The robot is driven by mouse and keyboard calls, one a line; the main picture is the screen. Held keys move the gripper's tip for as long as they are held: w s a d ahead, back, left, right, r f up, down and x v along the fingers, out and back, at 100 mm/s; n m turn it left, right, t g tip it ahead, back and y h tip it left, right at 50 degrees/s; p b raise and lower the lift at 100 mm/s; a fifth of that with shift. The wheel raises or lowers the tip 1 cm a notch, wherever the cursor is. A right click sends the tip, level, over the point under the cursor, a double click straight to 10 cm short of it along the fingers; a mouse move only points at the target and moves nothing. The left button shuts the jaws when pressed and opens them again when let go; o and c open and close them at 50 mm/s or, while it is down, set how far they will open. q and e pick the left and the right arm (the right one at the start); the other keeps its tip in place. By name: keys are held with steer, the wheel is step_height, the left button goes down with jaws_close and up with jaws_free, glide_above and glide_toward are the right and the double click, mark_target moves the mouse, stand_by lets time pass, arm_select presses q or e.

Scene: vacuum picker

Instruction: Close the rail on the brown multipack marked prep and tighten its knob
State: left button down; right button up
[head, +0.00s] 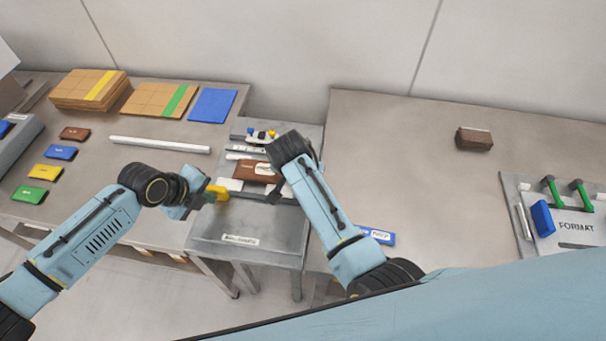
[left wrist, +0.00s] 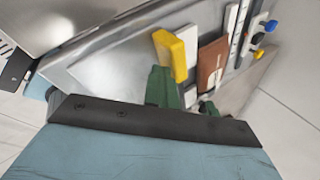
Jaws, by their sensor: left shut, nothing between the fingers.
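The brown multipack (head: 257,171) lies in the station at the middle, with a white label, partly hidden by my right arm. It also shows in the left wrist view (left wrist: 212,66). White rail pieces (head: 230,184) lie along its near side. A yellow knob or handle (head: 219,192) stands at the station's left near side and is large in the left wrist view (left wrist: 178,55). My left gripper (head: 206,192) is shut and empty, right at the yellow part; whether it touches cannot be told. My right gripper (head: 276,188) is at the multipack's right near side, mostly hidden by its arm.
A blue and yellow knob group (head: 262,134) sits at the station's back. The left table holds coloured packs, cardboard stacks and a long white bar (head: 160,144). The right table has a brown block (head: 474,139), a blue labelled piece (head: 377,235) and a FORMAT board (head: 575,226); its middle is clear.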

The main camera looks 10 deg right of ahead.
arm_select(q)
steer(key=shift+w+r, duration=0.1)
arm_select(e)
steer(key=shift+s+f, duration=0.1)
stand_by(0.4)
steer(key=o, duration=1)
steer(key=shift+r, duration=0.2)
steer(key=v, duration=0.7)
steer(key=shift+a+r, duration=0.15)
steer(key=shift+r, duration=0.05)
